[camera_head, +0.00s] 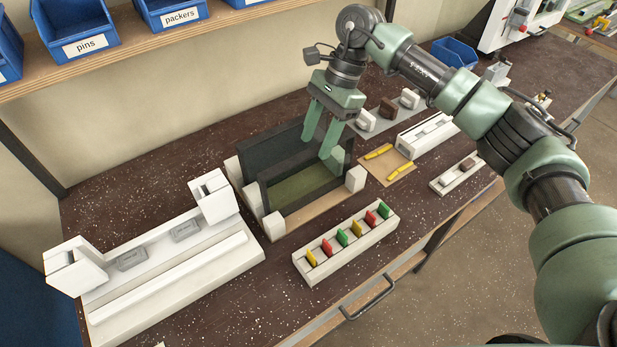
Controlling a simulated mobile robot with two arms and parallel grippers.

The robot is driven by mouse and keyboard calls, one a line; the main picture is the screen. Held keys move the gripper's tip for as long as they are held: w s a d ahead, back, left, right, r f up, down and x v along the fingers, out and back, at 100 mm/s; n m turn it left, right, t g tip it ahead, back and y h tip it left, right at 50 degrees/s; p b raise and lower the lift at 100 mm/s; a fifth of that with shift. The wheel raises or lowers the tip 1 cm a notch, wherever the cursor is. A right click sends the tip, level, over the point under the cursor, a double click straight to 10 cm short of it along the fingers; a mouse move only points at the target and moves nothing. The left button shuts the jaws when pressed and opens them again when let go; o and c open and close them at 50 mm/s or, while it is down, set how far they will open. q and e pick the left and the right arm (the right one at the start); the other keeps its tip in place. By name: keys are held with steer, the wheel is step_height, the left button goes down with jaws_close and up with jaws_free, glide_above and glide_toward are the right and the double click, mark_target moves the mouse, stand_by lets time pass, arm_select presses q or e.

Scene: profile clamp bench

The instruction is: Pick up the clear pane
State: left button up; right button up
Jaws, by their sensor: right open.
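A rack with white corner blocks (274,225) stands on the bench and holds upright dark-edged sheets. A dark sheet (262,151) stands at the back, and a second dark frame-like sheet (263,199) stands in front of it. An olive-green area (303,187) shows within the front one; I cannot tell whether it is the clear pane or something seen through it. My right gripper (319,146) is open above the right half of the rack, its green fingers pointing down and apart near the sheets' top edges. I cannot tell whether they touch. My left gripper is out of view.
A white clamp fixture (180,270) fills the left bench. A white holder (335,257) with coloured tabs stands in front of the rack. Yellow pieces (399,171) lie on a tan board at right. Blue bins (75,30) line the shelf.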

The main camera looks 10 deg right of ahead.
mark_target(305, 168)
steer(key=shift+s+a+f+p, duration=0.2)
steer(key=shift+a+f+p, duration=0.15)
steer(key=shift+f, duration=0.2)
steer(key=p+x, duration=0.2)
steer(key=x, duration=0.1)
steer(key=p+x, duration=0.1)
steer(key=x, duration=0.2)
steer(key=shift+s+a+p, duration=0.15)
steer(key=shift+s+p, duration=0.1)
steer(key=shift+p, duration=0.1)
steer(key=shift+f, duration=0.3)
jaws_close()
steer(key=shift+w+r, duration=0.1)
